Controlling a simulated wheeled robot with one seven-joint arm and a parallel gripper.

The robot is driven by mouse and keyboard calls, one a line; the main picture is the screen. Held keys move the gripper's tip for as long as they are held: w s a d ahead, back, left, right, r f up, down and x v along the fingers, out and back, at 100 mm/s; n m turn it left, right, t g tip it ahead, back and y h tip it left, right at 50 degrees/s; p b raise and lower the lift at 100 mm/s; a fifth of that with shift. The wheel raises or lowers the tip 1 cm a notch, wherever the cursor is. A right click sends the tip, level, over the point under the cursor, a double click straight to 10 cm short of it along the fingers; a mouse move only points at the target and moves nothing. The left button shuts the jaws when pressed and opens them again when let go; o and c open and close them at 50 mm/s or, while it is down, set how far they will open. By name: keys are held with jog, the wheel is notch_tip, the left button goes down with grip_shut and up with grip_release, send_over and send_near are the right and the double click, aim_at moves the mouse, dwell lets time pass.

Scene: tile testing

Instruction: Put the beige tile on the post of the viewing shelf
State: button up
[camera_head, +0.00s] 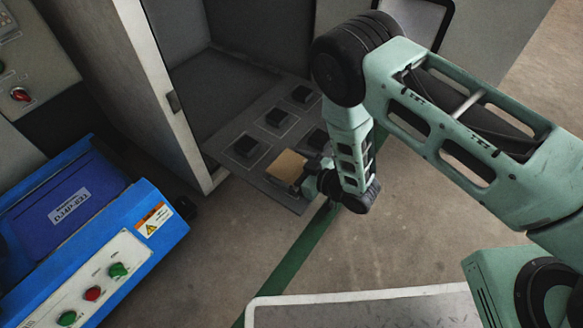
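The beige tile (287,166) is at the front corner of the dark shelf that juts from the open cabinet. It covers the spot where a post of the shelf's grid would show. I cannot tell whether it rests there or hangs just above. My gripper (309,184) is at the tile's right edge, close to it or touching. Its fingers are small and partly hidden, so their closure is unclear. The viewing shelf (222,143) carries several dark square posts, such as one at the left (245,147) and one behind the tile (318,139).
The cabinet's pale side wall (160,90) stands left of the shelf. A blue machine (75,225) with buttons is at the lower left. A grey, white-edged surface (370,312) is at the bottom. Open floor with a green stripe (290,260) lies between.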

jog(key=shift+r, duration=0.1)
jog(key=shift+s+d+r+p, duration=0.15)
jog(key=shift+r+p, duration=0.05)
jog(key=shift+p, duration=0.1)
jog(key=p+v, duration=0.7)
jog(key=v, duration=0.3)
jog(key=w+a+r+m+g+h, duration=0.1)
jog(key=w+a+r+g+h, duration=0.15)
jog(key=r, duration=0.65)
jog(key=w+a+r+m+g+h, duration=0.15)
jog(key=r+h, duration=0.25)
jog(key=r, duration=0.5)
jog(key=s+d+r+g+h, duration=0.2)
jog(key=s+d+r, duration=0.2)
jog(key=s+r, duration=0.5)
jog(key=s+d+r+g+h, duration=0.2)
jog(key=s+r, duration=0.6)
jog(key=s, duration=0.6)
jog(key=shift+s+d+r+g, duration=0.15)
jog(key=shift+d+r+g, duration=0.3)
jog(key=shift+d, duration=0.65)
jog(key=shift+h, duration=0.25)
